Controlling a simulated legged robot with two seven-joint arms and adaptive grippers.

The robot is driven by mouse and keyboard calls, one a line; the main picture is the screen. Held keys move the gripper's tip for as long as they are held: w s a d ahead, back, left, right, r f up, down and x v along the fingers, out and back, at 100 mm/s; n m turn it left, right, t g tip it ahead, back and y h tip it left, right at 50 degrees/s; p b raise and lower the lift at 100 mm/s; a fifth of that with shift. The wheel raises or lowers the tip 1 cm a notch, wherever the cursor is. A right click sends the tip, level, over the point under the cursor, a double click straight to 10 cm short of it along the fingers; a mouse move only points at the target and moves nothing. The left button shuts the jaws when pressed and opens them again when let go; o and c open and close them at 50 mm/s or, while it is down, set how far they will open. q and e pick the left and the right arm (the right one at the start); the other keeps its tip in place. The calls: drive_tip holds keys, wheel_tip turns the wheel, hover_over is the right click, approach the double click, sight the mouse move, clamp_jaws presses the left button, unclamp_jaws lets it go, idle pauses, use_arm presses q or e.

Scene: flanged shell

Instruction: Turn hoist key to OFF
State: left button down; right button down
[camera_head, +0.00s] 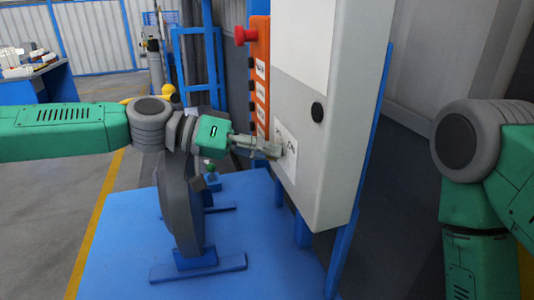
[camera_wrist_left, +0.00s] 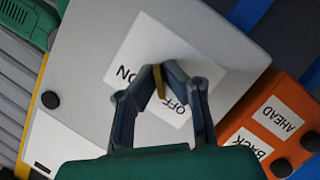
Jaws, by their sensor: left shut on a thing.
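The yellow hoist key (camera_wrist_left: 160,84) is between the fingertips of my left gripper (camera_wrist_left: 158,72) in the wrist view, beside the OFF print. My left gripper also shows in the head view (camera_head: 276,150), shut at the front of the grey cabinet (camera_head: 311,150). The white label (camera_head: 285,142) behind the fingertips reads ON and OFF in the wrist view (camera_wrist_left: 135,55). The fingers hide part of the label and key, so I cannot tell its exact setting. My right arm stands at the right of the head view; its gripper is out of frame.
An orange control box (camera_head: 260,75) with a red button (camera_head: 245,35) hangs beside the cabinet; its BACK and AHEAD labels show in the wrist view. A black knob (camera_head: 317,112) sits on the cabinet. A grey flanged part (camera_head: 181,205) stands on the blue platform (camera_head: 115,235).

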use_arm(q)
drive_tip(key=shift+w+a+r, duration=0.1)
drive_tip(key=shift+w+r, duration=0.15)
drive_tip(key=shift+w, duration=0.05)
drive_tip(key=c, duration=1.7)
unclamp_jaws()
drive_tip(key=shift+d+f, duration=0.2)
drive_tip(key=shift+s, duration=0.1)
drive_tip(key=shift+a, duration=0.15)
drive_tip(key=v, duration=1.1)
drive_tip(key=shift+a, duration=0.35)
